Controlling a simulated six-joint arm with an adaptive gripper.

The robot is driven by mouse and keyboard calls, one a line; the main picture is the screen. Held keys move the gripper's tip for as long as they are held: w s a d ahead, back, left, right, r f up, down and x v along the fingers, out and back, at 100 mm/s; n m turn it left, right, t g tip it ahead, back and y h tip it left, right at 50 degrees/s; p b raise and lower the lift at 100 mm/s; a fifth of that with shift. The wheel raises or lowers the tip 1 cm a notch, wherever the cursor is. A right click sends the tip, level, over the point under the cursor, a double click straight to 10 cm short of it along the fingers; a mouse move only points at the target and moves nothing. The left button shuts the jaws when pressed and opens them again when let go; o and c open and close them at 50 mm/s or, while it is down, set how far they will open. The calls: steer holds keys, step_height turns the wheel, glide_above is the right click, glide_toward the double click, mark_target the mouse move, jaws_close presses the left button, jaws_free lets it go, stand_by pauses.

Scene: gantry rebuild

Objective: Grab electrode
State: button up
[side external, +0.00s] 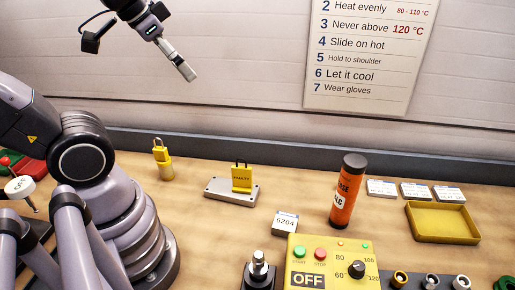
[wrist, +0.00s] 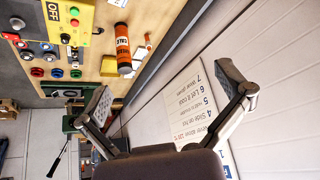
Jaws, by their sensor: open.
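I cannot identify an electrode for certain in either view. My gripper (side external: 186,70) is high above the bench at the upper left in the side view, well clear of everything. In the wrist view its two fingers (wrist: 167,92) are spread wide with nothing between them. A yellow block with two dark prongs on top (side external: 242,179) stands upright on a grey metal plate (side external: 216,189) at the middle of the bench. A dark post with a shiny metal tip (side external: 259,265) stands at the front edge of the picture.
An orange tube with black cap (side external: 346,195) stands right of middle; it also shows in the wrist view (wrist: 123,52). Around it are a yellow control box (side external: 318,250), a yellow tray (side external: 441,222), a small labelled box (side external: 285,223) and a yellow padlock (side external: 162,160). The wall is behind.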

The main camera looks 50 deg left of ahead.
steer(key=s, duration=0.2)
steer(key=s+n, duration=0.1)
steer(key=shift+s+a+r, duration=0.1)
steer(key=shift+s+r, duration=0.1)
steer(key=shift+r, duration=0.05)
steer(key=shift+c, duration=0.9)
steer(key=shift+s+g, duration=0.2)
steer(key=shift+g, duration=0.1)
steer(key=shift+c, duration=1.1)
steer(key=c, duration=0.4)
steer(key=shift+o, duration=0.2)
